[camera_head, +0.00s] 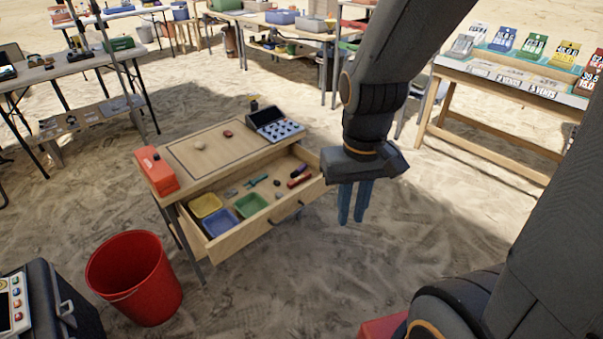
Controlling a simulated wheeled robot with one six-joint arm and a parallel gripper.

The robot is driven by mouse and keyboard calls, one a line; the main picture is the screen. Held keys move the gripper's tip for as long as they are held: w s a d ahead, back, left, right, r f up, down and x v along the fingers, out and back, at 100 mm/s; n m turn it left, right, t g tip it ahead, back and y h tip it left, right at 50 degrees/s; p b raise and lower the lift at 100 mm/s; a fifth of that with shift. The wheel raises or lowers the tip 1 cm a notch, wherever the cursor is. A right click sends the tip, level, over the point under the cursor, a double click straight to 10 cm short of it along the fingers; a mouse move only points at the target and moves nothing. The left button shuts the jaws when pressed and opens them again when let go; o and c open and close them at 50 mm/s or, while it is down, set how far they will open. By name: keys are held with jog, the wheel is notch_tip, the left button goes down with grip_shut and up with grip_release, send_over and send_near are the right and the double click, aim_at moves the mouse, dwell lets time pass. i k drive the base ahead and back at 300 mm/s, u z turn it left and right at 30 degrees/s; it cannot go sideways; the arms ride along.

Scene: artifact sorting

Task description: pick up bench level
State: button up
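A wooden work table (185,178) stands left of centre with its drawer (262,224) pulled out. In the drawer lie a teal tool (257,181), a red-and-dark bar-shaped item (299,176) and some small pieces. I cannot tell for certain which item is the bench level; the red-and-dark bar near the drawer's right end is one long, narrow candidate. My gripper (353,221) hangs to the right of the drawer, its two blue fingers pointing down. A narrow gap shows between the fingers, with nothing held.
Yellow (205,205), blue (222,222) and green (250,205) trays sit in the drawer's left part. On the tabletop are an orange box (156,171), a dark case (275,125) and small stones. A red bucket (133,277) stands on the sand. Sand below my gripper is clear.

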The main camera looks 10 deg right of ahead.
aim_at(303, 177)
jog(key=i, duration=0.3)
jog(key=k, duration=1.3)
jog(key=u, duration=0.65)
jog(key=i, duration=0.8)
jog(key=u, duration=0.6)
jog(key=i, duration=0.75)
jog(key=z, duration=0.8)
jog(key=i, duration=0.7)
jog(key=z, duration=0.7)
